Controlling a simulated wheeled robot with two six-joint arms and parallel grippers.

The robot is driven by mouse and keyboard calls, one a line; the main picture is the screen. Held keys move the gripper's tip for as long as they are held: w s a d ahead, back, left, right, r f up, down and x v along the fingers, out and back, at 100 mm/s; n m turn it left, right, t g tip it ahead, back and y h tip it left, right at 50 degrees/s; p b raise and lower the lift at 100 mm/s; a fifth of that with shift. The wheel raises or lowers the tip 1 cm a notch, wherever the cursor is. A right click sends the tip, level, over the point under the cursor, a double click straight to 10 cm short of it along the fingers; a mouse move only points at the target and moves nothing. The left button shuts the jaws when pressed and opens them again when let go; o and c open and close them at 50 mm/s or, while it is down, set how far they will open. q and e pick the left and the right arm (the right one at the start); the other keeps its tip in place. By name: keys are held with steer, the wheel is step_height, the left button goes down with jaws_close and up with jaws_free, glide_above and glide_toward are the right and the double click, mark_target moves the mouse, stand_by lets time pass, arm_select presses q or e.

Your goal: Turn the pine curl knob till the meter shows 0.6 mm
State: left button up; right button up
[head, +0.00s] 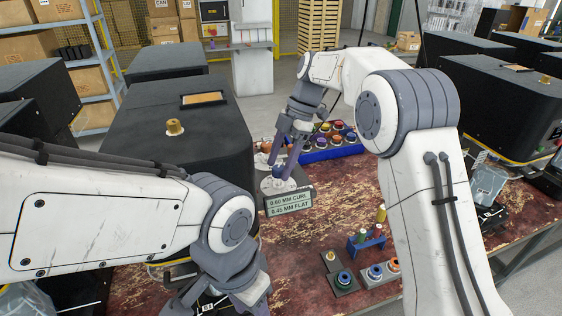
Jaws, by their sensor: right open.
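The meter (290,202) is a small pale green display reading 0.60 MM CURL above 0.45 MM FLAT. Just behind it, a dark knob (278,173) with a bluish look stands on a pale round base. I cannot tell for sure that this is the pine curl knob. My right gripper (284,160) is open and points down at this knob, its fingers at or just above it; contact is unclear. My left gripper (215,303) is low at the bottom edge, partly cut off, away from the knob and meter.
A blue tray (333,152) of several coloured round parts lies behind the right gripper. A large black machine (180,130) with a brass fitting (175,127) is at left.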

steer(key=shift+w+d+r, duration=0.15)
steer(key=shift+r, duration=0.15)
steer(key=v, duration=0.9)
steer(key=shift+r, duration=0.4)
steer(key=shift+d, duration=0.15)
